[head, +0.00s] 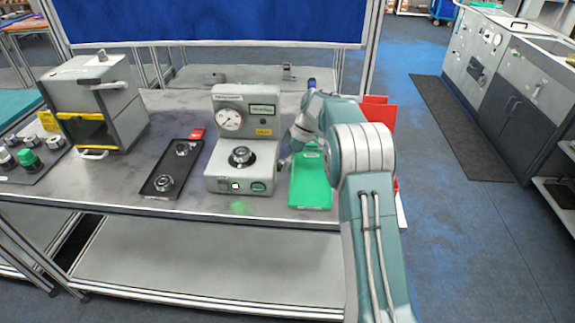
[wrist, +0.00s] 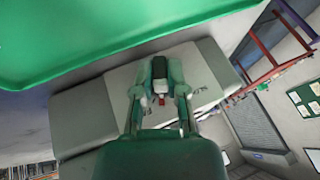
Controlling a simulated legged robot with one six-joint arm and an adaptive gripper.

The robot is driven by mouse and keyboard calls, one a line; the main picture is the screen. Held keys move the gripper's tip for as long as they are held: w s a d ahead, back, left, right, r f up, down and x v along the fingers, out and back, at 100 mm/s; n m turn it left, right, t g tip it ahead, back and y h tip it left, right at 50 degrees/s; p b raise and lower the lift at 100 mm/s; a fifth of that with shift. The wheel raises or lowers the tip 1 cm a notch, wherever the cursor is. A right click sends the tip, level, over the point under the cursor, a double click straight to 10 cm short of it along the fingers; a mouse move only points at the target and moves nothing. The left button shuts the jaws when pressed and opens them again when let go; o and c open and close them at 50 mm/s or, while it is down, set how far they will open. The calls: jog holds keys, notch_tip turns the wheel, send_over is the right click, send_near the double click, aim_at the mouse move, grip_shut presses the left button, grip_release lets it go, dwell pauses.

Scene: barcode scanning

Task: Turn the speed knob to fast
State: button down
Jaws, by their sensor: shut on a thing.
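The grey machine (head: 244,115) with a round dial stands at the middle of the bench. Its light side panel (wrist: 118,88) fills the middle of the wrist view, with small dark lettering too blurred to read. My gripper (wrist: 160,82) is shut on a small dark knob (wrist: 160,67) at this panel, which I take for the speed knob. A small red mark shows just below it. In the head view my gripper (head: 285,163) is at the machine's right side, mostly hidden by my arm. The knob is hidden there, and its setting cannot be told.
A green tray (head: 310,190) lies close right of the machine, under my arm; its underside or rim (wrist: 110,30) shows in the wrist view. A black tray (head: 150,185) with metal parts lies left. A grey box machine (head: 125,110) stands further left. Red panels (head: 378,112) stand behind my arm.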

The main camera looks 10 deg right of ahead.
jog(key=shift+w+a+m+g+y, duration=0.15)
jog(key=shift+g+y, duration=0.15)
jog(key=shift+g, duration=0.35)
jog(key=shift+w+m+g+y, duration=0.15)
jog(key=shift+g+y, duration=0.15)
jog(key=shift+g, duration=0.35)
jog(key=shift+r, duration=0.1)
